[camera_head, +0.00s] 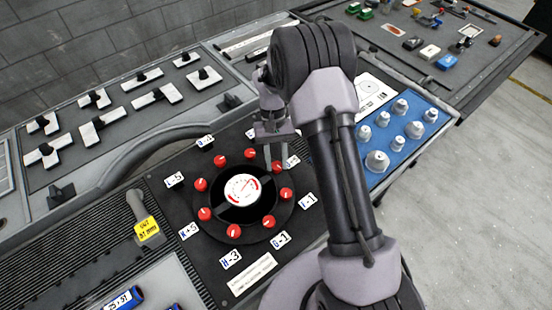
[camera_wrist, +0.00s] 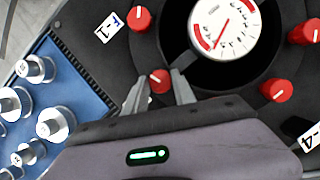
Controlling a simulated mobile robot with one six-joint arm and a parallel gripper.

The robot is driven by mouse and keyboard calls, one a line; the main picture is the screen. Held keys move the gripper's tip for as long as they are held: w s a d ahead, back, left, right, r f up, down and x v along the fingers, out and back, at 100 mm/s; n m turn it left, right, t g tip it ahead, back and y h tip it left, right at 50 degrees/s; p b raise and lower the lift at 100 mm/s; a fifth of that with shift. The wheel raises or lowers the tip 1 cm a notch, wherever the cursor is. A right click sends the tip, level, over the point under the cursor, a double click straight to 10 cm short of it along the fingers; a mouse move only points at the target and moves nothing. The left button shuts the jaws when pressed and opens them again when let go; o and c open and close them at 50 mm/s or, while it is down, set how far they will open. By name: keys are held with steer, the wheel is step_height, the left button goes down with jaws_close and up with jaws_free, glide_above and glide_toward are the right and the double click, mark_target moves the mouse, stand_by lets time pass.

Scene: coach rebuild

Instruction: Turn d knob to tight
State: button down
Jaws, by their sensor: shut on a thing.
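A black round plate (camera_head: 222,218) carries a ring of several red knobs around a white gauge (camera_head: 242,188), which also shows in the wrist view (camera_wrist: 223,28). My gripper (camera_head: 275,157) reaches down to the knob at the upper right of the ring. In the wrist view, my gripper's fingers (camera_wrist: 159,84) stand on both sides of this red knob (camera_wrist: 160,80) and are shut on it. A label beside this knob (camera_head: 291,161) is partly covered in the head view, and I cannot read it surely. The gauge has a thin red needle and red arcs.
Other red knobs (camera_head: 286,194) sit close on both sides. A blue tray (camera_head: 385,158) with several grey knobs lies to the right. A curved grey handle (camera_head: 125,160) and a yellow-tagged tool (camera_head: 147,228) are to the left.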

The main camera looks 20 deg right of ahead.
steer(key=shift+d+m+y, duration=0.1)
steer(key=shift+m+y, duration=0.5)
steer(key=shift+m, duration=0.9)
steer(key=c, duration=1.1)
jaws_free()
steer(key=shift+o, duration=0.2)
steer(key=p+v, duration=0.5)
steer(key=v, duration=1.2)
steer(key=shift+d+r+p, duration=0.2)
steer(key=shift+p, duration=0.15)
steer(key=shift+s, duration=0.1)
